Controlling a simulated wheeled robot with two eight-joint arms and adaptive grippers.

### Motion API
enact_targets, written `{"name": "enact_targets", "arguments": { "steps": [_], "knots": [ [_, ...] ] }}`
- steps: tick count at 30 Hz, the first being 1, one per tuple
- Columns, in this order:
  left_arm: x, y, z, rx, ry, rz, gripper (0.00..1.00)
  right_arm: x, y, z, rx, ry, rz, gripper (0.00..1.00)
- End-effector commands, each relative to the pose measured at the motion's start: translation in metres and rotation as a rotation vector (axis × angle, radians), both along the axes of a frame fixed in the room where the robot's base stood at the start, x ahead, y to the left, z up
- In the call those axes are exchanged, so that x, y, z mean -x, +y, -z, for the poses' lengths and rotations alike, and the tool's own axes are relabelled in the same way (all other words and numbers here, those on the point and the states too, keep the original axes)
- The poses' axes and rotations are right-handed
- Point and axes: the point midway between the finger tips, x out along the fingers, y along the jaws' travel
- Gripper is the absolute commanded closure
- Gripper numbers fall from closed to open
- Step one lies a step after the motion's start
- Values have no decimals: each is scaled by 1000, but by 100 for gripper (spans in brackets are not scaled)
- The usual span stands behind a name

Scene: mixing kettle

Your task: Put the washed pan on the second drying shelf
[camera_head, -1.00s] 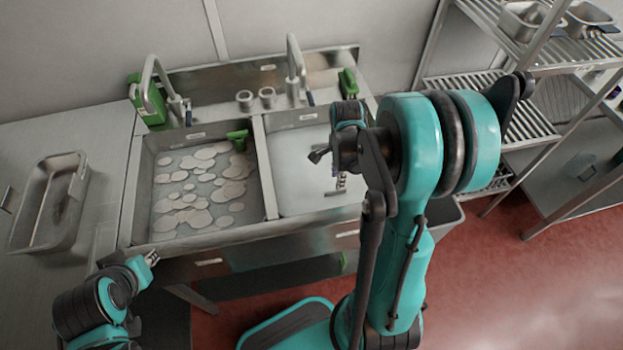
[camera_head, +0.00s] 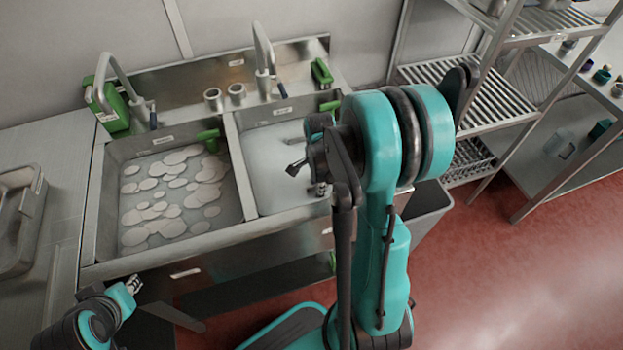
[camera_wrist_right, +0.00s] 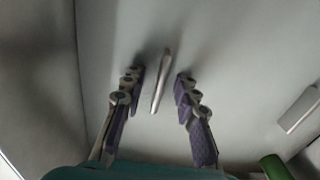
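A rectangular metal pan (camera_head: 20,222) lies on the left counter, cut off by the picture edge; I cannot tell whether it is the washed one. My right gripper (camera_head: 320,188) is over the right sink basin, mostly hidden by its arm. In the right wrist view its fingers (camera_wrist_right: 158,84) are apart, with a slim metal piece (camera_wrist_right: 162,75) showing between them, seemingly untouched. The drying rack (camera_head: 470,95) stands at the right, with slatted shelves and pans on its cropped top level (camera_head: 550,22). My left gripper (camera_head: 133,284) is at lower left, too small to read.
A table with small jars (camera_head: 602,75) is at far right. Red floor is open at lower right.

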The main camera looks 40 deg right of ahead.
Motion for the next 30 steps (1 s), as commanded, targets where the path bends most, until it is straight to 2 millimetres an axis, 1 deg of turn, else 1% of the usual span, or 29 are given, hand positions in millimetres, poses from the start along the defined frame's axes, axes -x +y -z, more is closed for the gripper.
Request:
{"name": "enact_targets", "arguments": {
  "steps": [4,5,6,8,15,19,30],
  "knots": [
    [0,0,-1,0,0,0,73,0,0,-1,0,0,0,71],
    [0,0,-1,0,0,0,73,0,0,-1,0,0,0,73],
    [0,0,-1,0,0,0,73,0,0,-1,0,0,0,84],
    [0,0,-1,0,0,0,73,0,0,-1,0,0,0,100],
    [0,0,-1,0,0,0,73,0,0,-1,0,-1,0,100],
    [0,0,-6,0,0,0,73,0,0,-7,0,-1,0,100],
    [0,0,-35,0,0,0,73,0,0,-44,0,-1,0,100]
  ]
}}
